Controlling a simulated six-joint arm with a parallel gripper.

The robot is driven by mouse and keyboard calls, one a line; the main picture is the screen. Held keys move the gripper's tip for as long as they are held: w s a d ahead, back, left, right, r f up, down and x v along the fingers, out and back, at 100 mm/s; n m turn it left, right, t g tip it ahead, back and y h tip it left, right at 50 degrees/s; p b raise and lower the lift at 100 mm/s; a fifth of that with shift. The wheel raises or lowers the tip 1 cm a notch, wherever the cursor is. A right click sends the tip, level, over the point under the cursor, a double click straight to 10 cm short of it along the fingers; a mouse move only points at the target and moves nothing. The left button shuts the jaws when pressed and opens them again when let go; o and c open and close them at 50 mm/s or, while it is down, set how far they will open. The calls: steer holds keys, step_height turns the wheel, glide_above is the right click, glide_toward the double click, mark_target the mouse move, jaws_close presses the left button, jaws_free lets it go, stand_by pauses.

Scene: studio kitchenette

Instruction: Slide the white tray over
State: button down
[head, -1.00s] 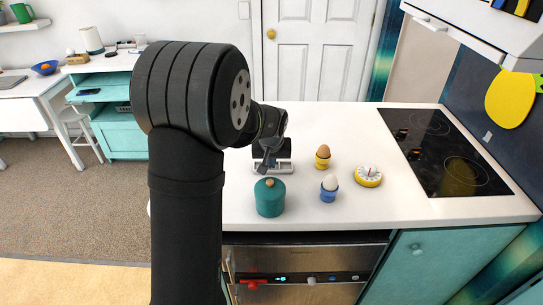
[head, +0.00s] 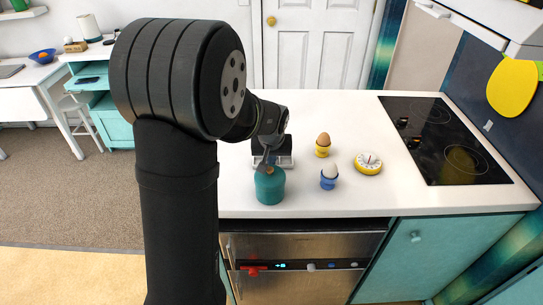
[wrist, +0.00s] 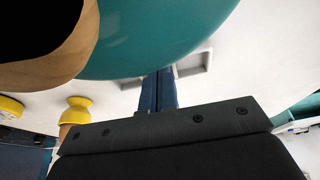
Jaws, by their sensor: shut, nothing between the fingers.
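The white tray (head: 287,161) lies on the white counter behind the teal jar (head: 270,188), partly hidden by my gripper. Part of its raised rim shows in the wrist view (wrist: 207,62), beyond the fingers. My gripper (head: 267,169) is shut and empty, pointing down at the tray's near side, just over or behind the jar's top in the head view. In the wrist view the closed blue fingers (wrist: 158,85) overlap the tray's edge and the jar's side. I cannot tell whether they touch either one.
The teal jar with its brown knob (wrist: 80,55) is very close to my gripper. To the right stand a yellow cup with a brown egg (head: 323,146), a blue cup with a white egg (head: 329,177) and a yellow timer (head: 368,163). The black hob (head: 445,140) is farther right.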

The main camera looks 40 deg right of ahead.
steer(key=shift+r, duration=0.1)
steer(key=v, duration=1)
steer(key=x, duration=1)
steer(key=shift+w+d, duration=0.1)
steer(key=shift+w, duration=0.1)
steer(key=shift+s, duration=0.1)
steer(key=shift+s+a, duration=0.65)
steer(key=shift+a, duration=0.15)
